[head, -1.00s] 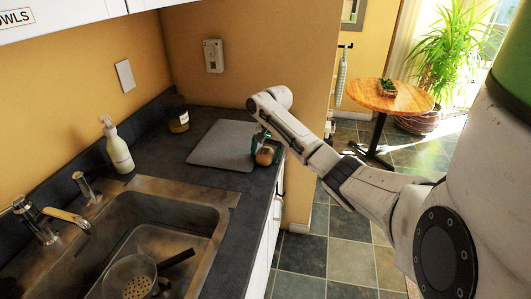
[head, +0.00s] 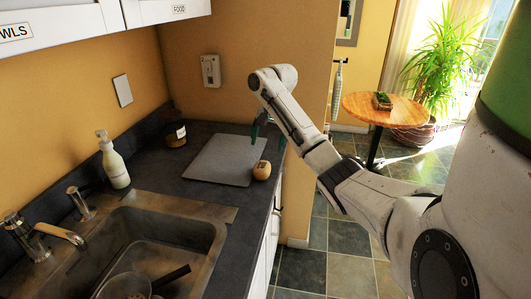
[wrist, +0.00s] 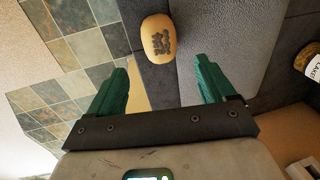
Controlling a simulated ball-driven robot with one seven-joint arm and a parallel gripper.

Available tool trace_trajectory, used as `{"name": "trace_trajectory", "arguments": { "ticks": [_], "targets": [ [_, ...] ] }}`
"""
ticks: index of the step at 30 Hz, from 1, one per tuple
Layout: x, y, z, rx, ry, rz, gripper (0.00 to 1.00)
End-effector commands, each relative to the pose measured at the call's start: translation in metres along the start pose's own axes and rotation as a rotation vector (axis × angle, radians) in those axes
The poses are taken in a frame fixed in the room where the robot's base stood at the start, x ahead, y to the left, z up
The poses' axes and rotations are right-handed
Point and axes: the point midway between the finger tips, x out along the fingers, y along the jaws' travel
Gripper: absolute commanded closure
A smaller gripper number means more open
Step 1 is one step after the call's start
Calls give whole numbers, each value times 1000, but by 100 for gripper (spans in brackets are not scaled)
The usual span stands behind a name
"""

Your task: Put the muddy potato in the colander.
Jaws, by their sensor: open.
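The muddy potato (head: 262,170), tan with a dark dirt patch, sits on the dark counter at the right edge of the grey board. It also shows in the wrist view (wrist: 158,38), beyond the fingertips. My gripper (head: 266,131) is above and slightly behind the potato, apart from it. Its green fingers (wrist: 161,68) are spread with nothing between them. The colander (head: 125,284) is in the sink at the bottom left, partly cut off by the picture's lower edge, with a dark handle pointing right.
The grey board (head: 222,161) lies flat on the counter. A tap (head: 60,233) reaches over the basin. A round table (head: 390,108) stands beyond the counter.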

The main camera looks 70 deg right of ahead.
Motion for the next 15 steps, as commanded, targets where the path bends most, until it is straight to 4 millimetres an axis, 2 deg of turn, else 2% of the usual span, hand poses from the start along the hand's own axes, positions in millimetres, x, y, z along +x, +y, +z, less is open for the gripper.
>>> {"name": "trace_trajectory", "arguments": {
  "ticks": [1, 5, 8, 15],
  "targets": [
    [-8, 0, 0, -1, 2, -1, 17],
    [-13, 0, 0, -21, 0, 0, 28],
    [-13, 0, 0, -111, 0, -1, 29],
    [-10, 1, -2, -598, 3, -4, 29]
  ]
}}
